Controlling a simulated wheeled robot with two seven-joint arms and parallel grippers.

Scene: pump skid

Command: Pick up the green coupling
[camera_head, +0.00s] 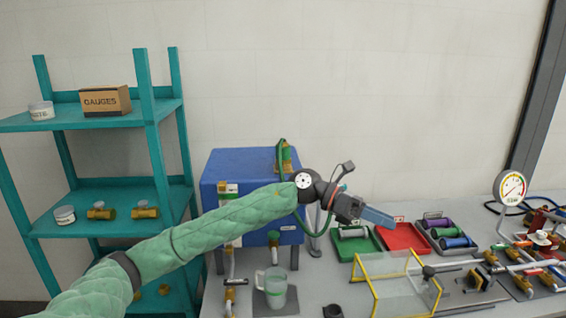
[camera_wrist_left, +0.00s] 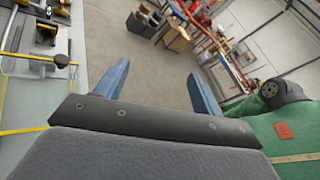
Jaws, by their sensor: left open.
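My left gripper (camera_head: 385,217) is left of that tray, apart from the pieces, pointing right above the bench. Its blue fingers are spread and empty in the left wrist view (camera_wrist_left: 160,82). My right gripper is not in view.
A red tray (camera_head: 405,238) and a green tray (camera_head: 352,246) with a grey cylinder stand left of the grey tray. A yellow-framed clear guard (camera_head: 405,289) and a glass jug (camera_head: 275,290) are nearer. A gauge (camera_head: 511,187) and pipework stand right.

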